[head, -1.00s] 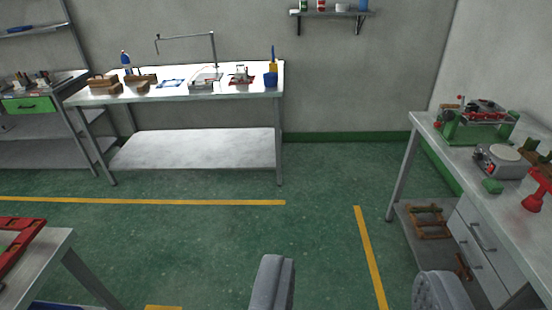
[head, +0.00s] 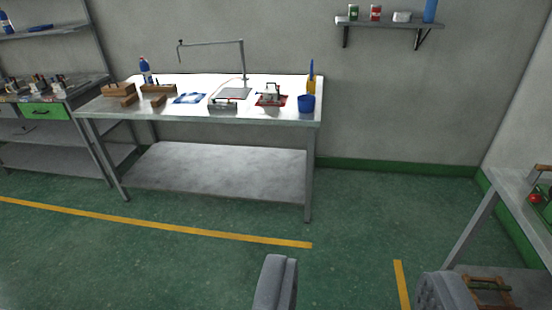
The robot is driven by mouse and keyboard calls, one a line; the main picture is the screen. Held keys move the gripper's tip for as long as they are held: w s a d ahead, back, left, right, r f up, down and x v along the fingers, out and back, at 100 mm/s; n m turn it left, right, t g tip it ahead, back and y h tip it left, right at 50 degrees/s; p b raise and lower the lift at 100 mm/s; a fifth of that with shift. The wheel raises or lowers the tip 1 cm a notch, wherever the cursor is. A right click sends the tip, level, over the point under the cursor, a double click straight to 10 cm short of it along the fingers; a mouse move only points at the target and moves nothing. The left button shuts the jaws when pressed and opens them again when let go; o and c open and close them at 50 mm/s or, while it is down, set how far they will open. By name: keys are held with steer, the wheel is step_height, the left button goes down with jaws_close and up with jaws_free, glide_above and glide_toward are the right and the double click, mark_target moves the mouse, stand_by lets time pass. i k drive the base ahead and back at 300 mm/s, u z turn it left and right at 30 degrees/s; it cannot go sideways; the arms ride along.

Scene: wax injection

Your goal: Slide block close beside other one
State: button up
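Several brown wooden blocks lie at the left end of the workbench (head: 210,118). A larger block (head: 118,88) is at the far left, with a small block (head: 130,101) at its front right. Another long block (head: 158,88) lies to the right, with a small block (head: 158,101) in front of it. I cannot tell which two the task means. My gripper (head: 360,282) shows as two grey fingers spread wide at the bottom edge, open and empty, well short of the bench.
On the bench are also a blue bottle (head: 145,70), a blue-and-white sheet (head: 189,98), a blue cup (head: 306,103) and a jointed lamp-like arm (head: 212,42). Another table (head: 515,190) stands at right. The green floor before the bench is clear.

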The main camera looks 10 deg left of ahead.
mark_target(129, 101)
steer(key=u, duration=0.2)
steer(key=i, duration=1.3)
steer(key=u, duration=0.6)
steer(key=i, duration=1.4)
steer(key=u, duration=0.8)
steer(key=i, duration=1.5)
steer(key=u, duration=0.35)
steer(key=i, duration=1.55)
steer(key=z, duration=0.2)
